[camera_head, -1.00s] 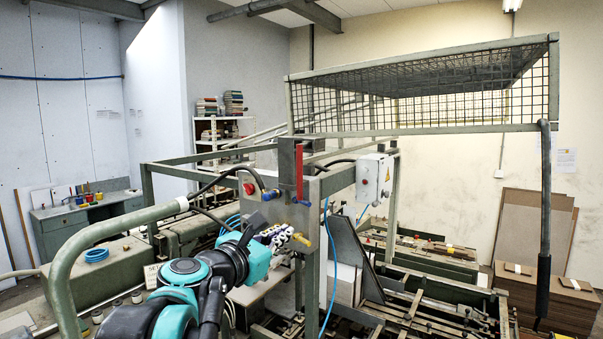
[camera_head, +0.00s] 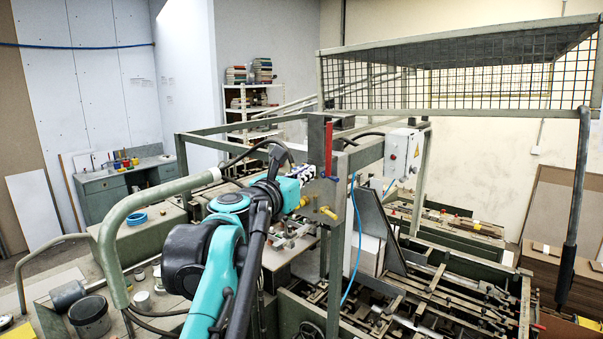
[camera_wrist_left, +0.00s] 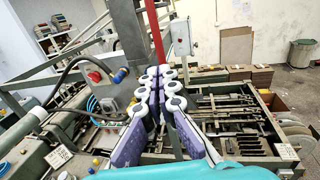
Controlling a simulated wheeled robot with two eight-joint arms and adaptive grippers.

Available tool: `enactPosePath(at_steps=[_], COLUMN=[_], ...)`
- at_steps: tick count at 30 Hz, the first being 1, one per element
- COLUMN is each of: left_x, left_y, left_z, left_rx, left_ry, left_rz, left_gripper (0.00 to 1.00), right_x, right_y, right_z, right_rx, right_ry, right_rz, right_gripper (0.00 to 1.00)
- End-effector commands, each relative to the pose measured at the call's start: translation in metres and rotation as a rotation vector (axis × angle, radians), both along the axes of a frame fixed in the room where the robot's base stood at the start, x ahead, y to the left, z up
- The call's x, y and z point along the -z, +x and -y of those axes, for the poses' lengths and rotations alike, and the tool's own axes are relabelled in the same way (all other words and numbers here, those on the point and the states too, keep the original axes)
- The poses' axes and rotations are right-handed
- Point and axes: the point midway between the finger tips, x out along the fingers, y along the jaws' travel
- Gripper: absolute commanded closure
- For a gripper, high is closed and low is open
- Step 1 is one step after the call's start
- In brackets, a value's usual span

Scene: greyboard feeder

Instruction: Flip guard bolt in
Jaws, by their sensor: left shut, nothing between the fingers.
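My left gripper (camera_head: 310,174) is shut and empty, in front of the grey control panel (camera_head: 318,192) on the machine's upright post. Its white and purple fingers lie side by side in the left wrist view (camera_wrist_left: 165,75). A red flat bar (camera_head: 328,148) stands upright on the post, just above and right of the fingertips; it also shows in the left wrist view (camera_wrist_left: 153,25), beyond the fingertips. A yellow knob (camera_head: 328,212) sits below the gripper. I cannot tell which part is the guard bolt. The raised mesh guard (camera_head: 460,88) hangs at upper right. My right gripper is out of view.
A bent green tube rail (camera_head: 125,225) rises left of my arm. A white switch box (camera_head: 403,151) is right of the post. A blue hose (camera_head: 355,250) hangs below. The feeder bed (camera_head: 420,290) lies at lower right. Air above the gripper's left is fairly open.

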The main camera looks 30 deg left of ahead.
Motion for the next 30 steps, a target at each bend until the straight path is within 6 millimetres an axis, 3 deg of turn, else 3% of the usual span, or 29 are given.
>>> enactPosePath(at_steps=[6, 12, 18, 30], left_x=[-0.003, -0.002, -0.001, 0.0], left_y=[0.048, 0.079, 0.091, 0.094], left_z=[-0.005, -0.009, -0.01, -0.01], left_rx=[0.002, 0.001, 0.0, 0.0], left_ry=[0.0, 0.001, 0.001, 0.001], left_rz=[0.0, 0.001, 0.002, 0.001], left_gripper=[1.0, 1.0, 1.0, 1.0], right_x=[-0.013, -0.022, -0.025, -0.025], right_y=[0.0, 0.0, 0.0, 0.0], right_z=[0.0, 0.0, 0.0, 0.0], right_rx=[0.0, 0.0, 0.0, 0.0], right_ry=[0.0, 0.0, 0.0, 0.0], right_rz=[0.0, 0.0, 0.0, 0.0], right_gripper=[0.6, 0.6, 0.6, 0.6])
